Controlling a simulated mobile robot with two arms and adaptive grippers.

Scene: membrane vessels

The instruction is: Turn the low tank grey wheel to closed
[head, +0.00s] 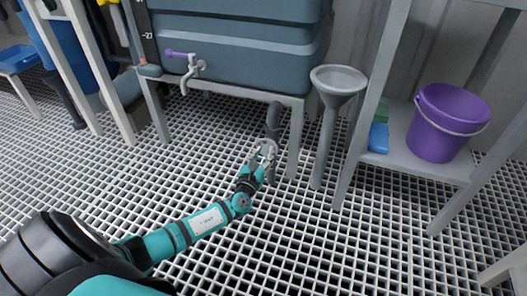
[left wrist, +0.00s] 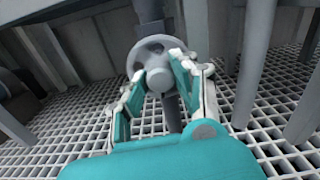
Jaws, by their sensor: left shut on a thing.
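The low tank (head: 240,62) is a large blue-grey vessel on a pale frame, at the top of the head view. A dark grey pipe (head: 273,115) hangs below its right end. The grey wheel (left wrist: 150,43) shows in the left wrist view, with a spoked rim and a round hub. My left gripper (head: 264,151) reaches it low under the tank; in the left wrist view its fingers (left wrist: 158,70) are on either side of the hub and shut on it. In the head view the fingers largely hide the wheel. My right gripper is not in view.
A purple-handled tap (head: 191,67) sticks out of the tank front. A grey funnel (head: 338,79) on a pipe stands right of the tank frame. A shelf with a purple bucket (head: 445,125) is at the right. The grated floor (head: 330,245) in front is clear.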

